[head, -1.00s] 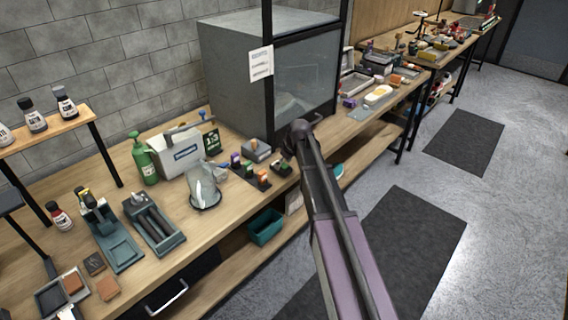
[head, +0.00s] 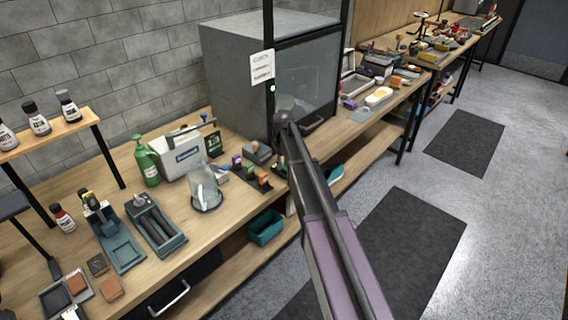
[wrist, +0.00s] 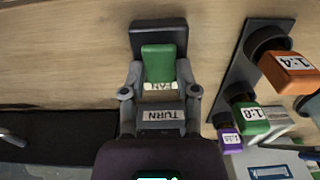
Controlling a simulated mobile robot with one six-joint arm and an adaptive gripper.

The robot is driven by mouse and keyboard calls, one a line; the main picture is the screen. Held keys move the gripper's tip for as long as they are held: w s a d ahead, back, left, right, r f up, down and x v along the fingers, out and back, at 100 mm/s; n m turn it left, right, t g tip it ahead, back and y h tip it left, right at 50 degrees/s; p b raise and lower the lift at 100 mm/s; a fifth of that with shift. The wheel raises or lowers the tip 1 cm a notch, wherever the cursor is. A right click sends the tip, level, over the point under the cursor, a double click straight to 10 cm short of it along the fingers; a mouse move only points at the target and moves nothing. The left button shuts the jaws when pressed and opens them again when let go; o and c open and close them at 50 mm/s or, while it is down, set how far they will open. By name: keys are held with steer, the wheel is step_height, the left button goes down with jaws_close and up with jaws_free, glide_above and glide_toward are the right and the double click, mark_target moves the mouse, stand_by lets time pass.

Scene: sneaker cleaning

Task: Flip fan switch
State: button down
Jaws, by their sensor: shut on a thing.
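The fan switch (wrist: 158,65) is a green block on a dark base, with an upside-down FAN label and a TURN label below it in the wrist view. My gripper (wrist: 160,88) has one grey finger on each side of it and is shut on it. In the head view the end of my arm is at the front of the grey cabinet (head: 235,85); the switch and my fingertips are hidden behind it there. A small green light (head: 272,88) glows on the cabinet's front frame, under a white sign (head: 261,67).
Right of the switch in the wrist view stand an orange 1:4 block (wrist: 288,72), a green 1:8 block (wrist: 249,118) and a purple block (wrist: 229,138). A glass jar (head: 205,190) and green spray bottle (head: 146,160) stand on the bench left of my arm.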

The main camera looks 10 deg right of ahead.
steer(key=shift+g, duration=0.3)
steer(key=shift+c, duration=1.8)
jaws_free()
steer(key=shift+s+d+f+t+y, duration=0.1)
steer(key=shift+s+t+y, duration=0.15)
steer(key=shift+t, duration=0.25)
steer(key=shift+s+d+t+y, duration=0.1)
steer(key=shift+t+y, duration=0.15)
steer(key=shift+t, duration=0.25)
steer(key=shift+s+f+t+y+b, duration=0.1)
steer(key=shift+t+y+b, duration=0.6)
steer(key=shift+t+b, duration=0.25)
steer(key=shift+d+r+p, duration=0.15)
steer(key=shift+r+p, duration=0.6)
steer(key=shift+p, duration=0.05)
steer(key=p+v, duration=1.1)
steer(key=v, duration=0.1)
steer(key=s+a+r+m+g+h+p, duration=0.1)
steer(key=s+m, duration=0.2)
steer(key=s, duration=0.8)
steer(key=s+a+r+m+g+h+p, duration=0.1)
steer(key=s+a+m+g+p, duration=0.1)
steer(key=s, duration=0.9)
steer(key=shift+s+m, duration=0.35)
steer(key=shift+m, duration=0.35)
